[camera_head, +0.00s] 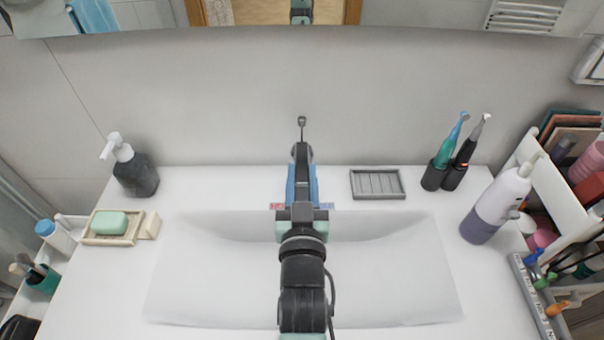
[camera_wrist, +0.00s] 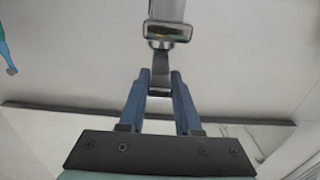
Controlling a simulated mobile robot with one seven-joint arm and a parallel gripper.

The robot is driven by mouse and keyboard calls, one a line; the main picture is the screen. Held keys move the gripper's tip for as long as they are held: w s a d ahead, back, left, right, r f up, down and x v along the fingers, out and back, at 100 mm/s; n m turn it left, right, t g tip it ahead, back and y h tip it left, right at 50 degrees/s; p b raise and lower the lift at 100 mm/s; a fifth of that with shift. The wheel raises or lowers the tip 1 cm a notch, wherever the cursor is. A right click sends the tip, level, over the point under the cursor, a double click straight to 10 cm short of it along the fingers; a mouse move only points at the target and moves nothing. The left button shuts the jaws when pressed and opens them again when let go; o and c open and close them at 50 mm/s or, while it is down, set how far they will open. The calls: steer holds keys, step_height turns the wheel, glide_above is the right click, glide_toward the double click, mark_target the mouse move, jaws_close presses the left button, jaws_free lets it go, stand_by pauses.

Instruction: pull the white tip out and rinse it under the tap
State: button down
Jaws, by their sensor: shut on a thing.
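The white tip (camera_head: 484,120) sits on a dark toothbrush handle (camera_head: 466,150) standing in a black holder at the back right of the counter. A second handle beside it carries a blue tip (camera_head: 459,121). The grey metal tap (camera_head: 302,150) stands behind the basin at the middle. My gripper (camera_head: 302,172) is at the tap, far left of the white tip. In the wrist view my gripper (camera_wrist: 160,82) has its blue fingers shut on a grey metal part of the tap (camera_wrist: 162,60), seemingly its lever. I cannot make out running water; my arm hides part of the basin.
The white basin (camera_head: 400,270) lies below my arm. A grey soap dish (camera_head: 377,184) lies right of the tap. A purple-white pump bottle (camera_head: 497,205) stands front right of the toothbrushes. A dark dispenser (camera_head: 135,172) and green soap (camera_head: 109,222) are at left.

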steer(key=shift+r+g+p, duration=0.4)
steer(key=shift+r+p, duration=0.3)
steer(key=shift+p, duration=0.5)
steer(key=shift+w+r+g+p, duration=0.2)
steer(key=shift+g+p, duration=0.2)
steer(key=shift+p, duration=1.05)
steer(key=shift+f, duration=0.15)
steer(key=c, duration=0.6)
jaws_free()
